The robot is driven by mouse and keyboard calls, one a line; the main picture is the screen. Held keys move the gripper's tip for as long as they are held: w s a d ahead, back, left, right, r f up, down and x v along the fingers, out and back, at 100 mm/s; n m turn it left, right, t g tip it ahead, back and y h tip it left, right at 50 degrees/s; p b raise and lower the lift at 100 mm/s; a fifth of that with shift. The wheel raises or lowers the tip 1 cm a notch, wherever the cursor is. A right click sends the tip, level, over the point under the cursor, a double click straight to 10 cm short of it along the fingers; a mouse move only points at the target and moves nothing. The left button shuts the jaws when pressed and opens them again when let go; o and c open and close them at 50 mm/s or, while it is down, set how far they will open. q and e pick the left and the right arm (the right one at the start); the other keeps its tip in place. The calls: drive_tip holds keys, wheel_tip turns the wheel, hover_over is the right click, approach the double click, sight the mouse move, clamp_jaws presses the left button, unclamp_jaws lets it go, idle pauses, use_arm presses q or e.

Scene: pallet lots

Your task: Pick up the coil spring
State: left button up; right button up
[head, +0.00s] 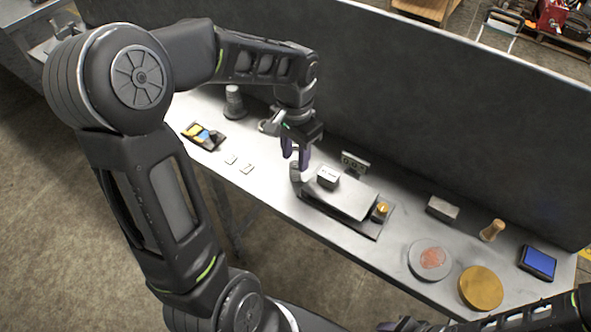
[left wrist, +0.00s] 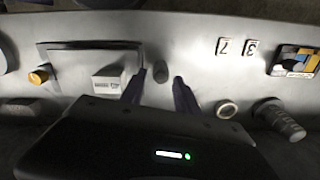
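A white labelled block (head: 328,178) sits on the plate right of the gripper. A ribbed dark grey stack (head: 234,103) and a ring (left wrist: 228,109) stand on the other side. Number tiles (head: 247,169) lie towards the front edge. A dark panel (head: 440,120) rises behind the bench.

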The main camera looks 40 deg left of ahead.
sight(295, 164)
use_arm(q)
drive_tip(key=shift+f+p, duration=0.4)
drive_tip(key=shift+f, duration=2.25)
clamp_jaws()
